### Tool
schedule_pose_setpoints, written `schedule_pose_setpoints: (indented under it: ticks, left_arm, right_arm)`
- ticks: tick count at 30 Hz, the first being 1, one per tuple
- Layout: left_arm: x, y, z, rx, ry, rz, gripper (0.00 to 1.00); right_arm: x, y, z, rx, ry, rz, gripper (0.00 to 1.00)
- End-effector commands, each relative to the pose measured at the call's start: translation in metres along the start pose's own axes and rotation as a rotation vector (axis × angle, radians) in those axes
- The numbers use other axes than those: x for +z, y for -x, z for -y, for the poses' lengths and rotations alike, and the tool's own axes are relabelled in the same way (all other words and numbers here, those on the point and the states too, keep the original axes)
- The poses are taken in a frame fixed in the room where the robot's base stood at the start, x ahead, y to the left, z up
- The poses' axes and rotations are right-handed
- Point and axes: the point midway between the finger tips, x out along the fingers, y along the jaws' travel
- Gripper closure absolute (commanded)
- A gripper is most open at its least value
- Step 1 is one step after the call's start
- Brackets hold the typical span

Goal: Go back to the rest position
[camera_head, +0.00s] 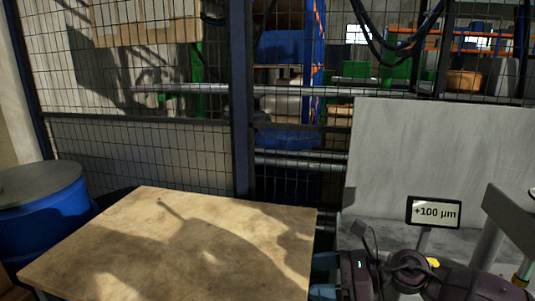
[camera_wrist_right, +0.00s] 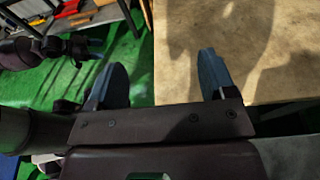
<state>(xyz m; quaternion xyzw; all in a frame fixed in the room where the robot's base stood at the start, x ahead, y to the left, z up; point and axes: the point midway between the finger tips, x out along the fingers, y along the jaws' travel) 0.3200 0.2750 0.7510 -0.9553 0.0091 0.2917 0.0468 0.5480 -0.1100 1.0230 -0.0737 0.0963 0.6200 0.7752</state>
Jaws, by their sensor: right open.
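My right gripper (camera_head: 323,276) is at the bottom of the head view, its blue fingers pointing left at the right edge of the wooden table (camera_head: 180,240). In the right wrist view my right gripper (camera_wrist_right: 162,62) is open, with nothing between its fingers. There one finger is over the green floor and the other over the table top. What looks like my left gripper (camera_wrist_right: 86,48) is at the upper left of the right wrist view, small and dark; its jaws are unclear. It does not show in the head view.
A small display (camera_head: 433,212) reading +100 µm stands by a grey machine panel (camera_head: 440,160) at right. A blue drum (camera_head: 45,210) stands left of the table. A wire mesh fence (camera_head: 140,100) is behind. The table top is bare, with shadows across it.

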Motion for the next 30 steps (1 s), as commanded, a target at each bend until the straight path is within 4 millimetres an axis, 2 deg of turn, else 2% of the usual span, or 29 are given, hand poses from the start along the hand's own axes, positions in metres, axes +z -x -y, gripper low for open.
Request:
schedule_pose_setpoints:
  ticks: [1, 5, 9, 13, 17, 22, 26, 30]
  left_arm:
    - [0.0, 0.0, 0.0, 0.0, 0.0, -0.001, 0.43]
    - [0.0, 0.0, 0.0, 0.0, 0.0, 0.0, 0.43]
    - [0.002, 0.002, 0.0, -0.001, 0.001, 0.004, 0.43]
    - [0.005, 0.003, 0.0, -0.002, 0.002, 0.01, 0.43]
    - [0.008, 0.005, 0.001, -0.003, 0.003, 0.016, 0.43]
    - [0.009, 0.006, 0.001, -0.003, 0.003, 0.018, 0.43]
    - [0.008, 0.005, 0.001, -0.003, 0.003, 0.016, 0.43]
    - [0.005, 0.004, 0.0, -0.002, 0.003, 0.011, 0.43]
  right_arm:
    - [0.005, -0.005, -0.007, -0.04, -0.105, 0.097, 0.23]
    - [0.018, -0.006, -0.013, -0.157, -0.386, 0.33, 0.23]
    - [0.02, 0.008, -0.011, -0.288, -0.709, 0.57, 0.23]
    - [0.008, 0.031, -0.008, -0.415, -1.021, 0.781, 0.23]
    - [-0.018, 0.059, -0.009, -0.553, -1.336, 0.983, 0.23]
    - [-0.068, 0.097, -0.025, -0.75, -1.74, 1.236, 0.23]
    - [-0.113, 0.124, -0.053, -0.918, -2.038, 1.423, 0.23]
    - [-0.158, 0.147, -0.098, -1.123, -2.334, 1.617, 0.23]
